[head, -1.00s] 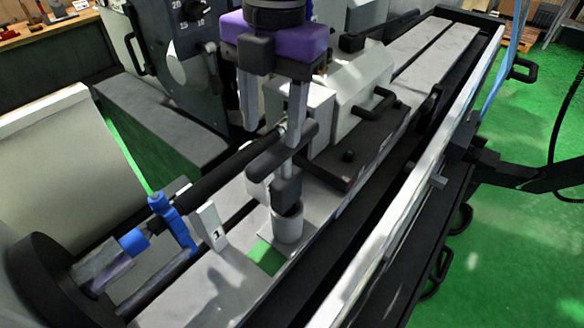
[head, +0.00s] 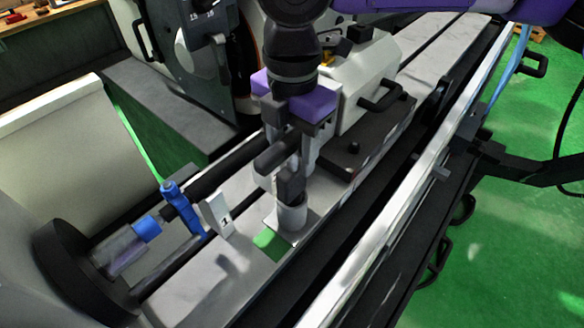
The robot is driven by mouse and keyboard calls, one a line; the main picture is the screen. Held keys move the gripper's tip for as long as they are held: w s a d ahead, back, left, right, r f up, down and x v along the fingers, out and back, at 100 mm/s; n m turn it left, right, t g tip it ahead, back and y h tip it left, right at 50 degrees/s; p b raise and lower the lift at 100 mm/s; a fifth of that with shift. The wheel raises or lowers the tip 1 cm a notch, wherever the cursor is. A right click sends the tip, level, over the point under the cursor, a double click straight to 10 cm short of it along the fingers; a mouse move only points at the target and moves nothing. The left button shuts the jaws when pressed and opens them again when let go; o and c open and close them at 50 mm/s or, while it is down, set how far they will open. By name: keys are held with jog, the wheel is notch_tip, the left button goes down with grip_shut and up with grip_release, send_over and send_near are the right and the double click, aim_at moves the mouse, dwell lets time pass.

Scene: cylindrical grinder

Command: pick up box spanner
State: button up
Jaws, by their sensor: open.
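The box spanner (head: 277,151) shows as a dark grey tool with a cross bar on top and a dark lower block. It stands upright in a light grey round holder (head: 292,216) on the machine table. My gripper (head: 291,150), with its purple body, is above it and pointing down. Its fingers are open and come down around the level of the cross bar. I cannot tell whether they touch it. The fingers and wrist hide part of the spanner's top.
A blue clamp (head: 182,208) on a workpiece and a small plate marked 1 (head: 217,217) stand left of the holder. A grey block with a black handle (head: 382,96) stands behind right. A long bright rail (head: 400,205) runs along the right side.

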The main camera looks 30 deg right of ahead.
jog(key=shift+f, duration=0.1)
jog(key=shift+c, duration=0.4)
grip_shut()
dwell(1.0)
